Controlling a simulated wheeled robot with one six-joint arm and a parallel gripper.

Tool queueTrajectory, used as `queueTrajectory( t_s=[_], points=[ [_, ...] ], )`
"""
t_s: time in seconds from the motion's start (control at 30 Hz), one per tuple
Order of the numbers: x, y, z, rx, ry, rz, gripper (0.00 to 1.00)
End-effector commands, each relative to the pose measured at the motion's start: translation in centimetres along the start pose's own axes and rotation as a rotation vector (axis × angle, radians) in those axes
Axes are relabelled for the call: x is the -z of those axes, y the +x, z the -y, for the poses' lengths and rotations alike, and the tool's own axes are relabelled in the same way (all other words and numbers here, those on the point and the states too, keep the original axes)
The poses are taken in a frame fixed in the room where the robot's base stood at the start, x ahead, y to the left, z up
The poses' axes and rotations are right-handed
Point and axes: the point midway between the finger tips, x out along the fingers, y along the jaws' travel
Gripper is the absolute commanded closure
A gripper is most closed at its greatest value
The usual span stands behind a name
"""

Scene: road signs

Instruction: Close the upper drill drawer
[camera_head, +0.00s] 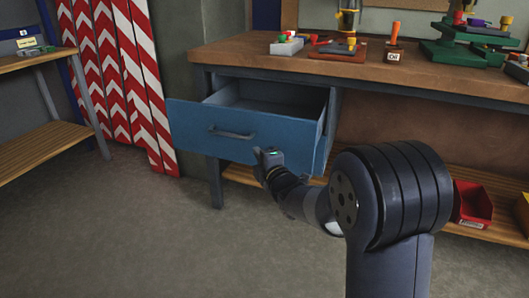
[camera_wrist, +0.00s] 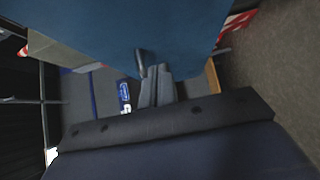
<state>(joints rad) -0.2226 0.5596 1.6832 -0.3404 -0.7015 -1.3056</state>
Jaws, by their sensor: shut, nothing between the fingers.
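The blue drawer (camera_head: 205,128) under the workbench is pulled well out, and its open inside shows from above. Its grey bar handle (camera_head: 232,133) is on the front panel. I cannot see any drill in it. My gripper (camera_head: 265,153) is in front of the drawer's front panel, low and to the right of the handle. In the wrist view my gripper (camera_wrist: 156,70) has its fingers together and empty, and the blue drawer front (camera_wrist: 120,30) fills the top. I cannot tell whether the fingertips touch the panel.
The wooden workbench (camera_head: 240,55) carries a red tool tray, an orange-handled tool and a green vise-like machine. Red-and-white striped boards (camera_head: 105,75) lean at the left beside a shelf (camera_head: 45,150). A red bin (camera_head: 473,203) sits on the lower shelf. The floor (camera_head: 130,235) in front is clear.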

Motion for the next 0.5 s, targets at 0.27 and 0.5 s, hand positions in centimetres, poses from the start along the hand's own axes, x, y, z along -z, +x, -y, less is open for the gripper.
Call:
queueTrajectory(
  t_s=[0.27,0.5],
  points=[
    [-2.4,2.0,0.1,0.0,-0.001,0.004,1.0],
    [-2.7,2.3,0.0,0.0,-0.001,0.003,1.0]
  ],
)
